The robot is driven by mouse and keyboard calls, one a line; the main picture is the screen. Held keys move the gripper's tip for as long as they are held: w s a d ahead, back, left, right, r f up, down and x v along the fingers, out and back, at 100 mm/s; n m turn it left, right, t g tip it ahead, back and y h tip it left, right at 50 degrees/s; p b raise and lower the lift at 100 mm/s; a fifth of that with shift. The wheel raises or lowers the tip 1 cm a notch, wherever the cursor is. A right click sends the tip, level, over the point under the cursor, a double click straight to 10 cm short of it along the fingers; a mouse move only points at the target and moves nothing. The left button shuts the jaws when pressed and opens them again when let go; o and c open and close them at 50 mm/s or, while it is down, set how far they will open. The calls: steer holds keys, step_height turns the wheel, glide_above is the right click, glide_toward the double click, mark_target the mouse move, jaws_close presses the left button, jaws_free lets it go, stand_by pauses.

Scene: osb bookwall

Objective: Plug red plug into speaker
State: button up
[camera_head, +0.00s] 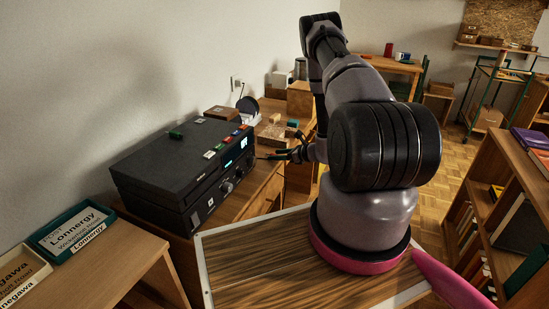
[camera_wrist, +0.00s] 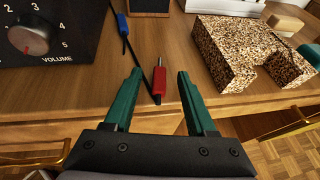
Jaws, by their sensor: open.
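The red plug (camera_wrist: 159,85) lies near the front edge of the wooden cabinet top in the wrist view, its metal tip pointing away from me. A dark cable runs beside it. My gripper (camera_wrist: 157,74) is open, with one green finger on each side of the red plug and visible gaps to both. My gripper (camera_head: 284,155) also shows in the head view, right of the black device; I cannot make out the red plug there. The black device with a VOLUME knob (camera_wrist: 32,35) is at left; its larger body (camera_head: 165,160) shows in the head view. Which box is the speaker is unclear.
A blue plug (camera_wrist: 123,25) lies beyond the red one, near a dark box (camera_wrist: 148,7). A speckled block (camera_wrist: 225,55) stands right of my gripper. In the head view, a bookshelf (camera_head: 510,200) stands at right and a green tray (camera_head: 70,232) at left.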

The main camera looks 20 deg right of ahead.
jaws_close()
